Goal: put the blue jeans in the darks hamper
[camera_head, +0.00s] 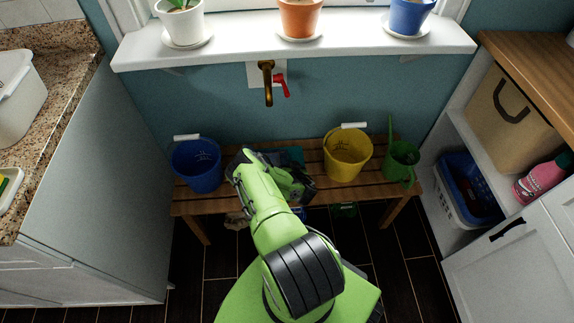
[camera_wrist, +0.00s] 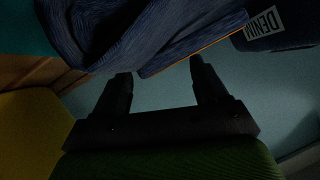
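The blue jeans (camera_wrist: 150,35) fill the top of the wrist view as dark blue denim with an orange-stitched edge. My gripper (camera_wrist: 158,78) has its two black fingers spread, with the tips at the lower edge of the denim. Whether they touch it I cannot tell. In the head view my gripper (camera_head: 296,182) is over the middle of the slatted bench, and my arm hides most of what lies there. A dark blue thing with a white "DENIM" label (camera_wrist: 264,23) is at the upper right of the wrist view. I cannot identify a darks hamper by any label.
On the wooden bench (camera_head: 188,208) stand a blue bucket (camera_head: 198,172), a yellow bucket (camera_head: 346,160) and a green watering can (camera_head: 400,163). A tap (camera_head: 267,82) sticks out of the wall above. A basket (camera_head: 452,205) is on the right shelf. A counter cabinet is at left.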

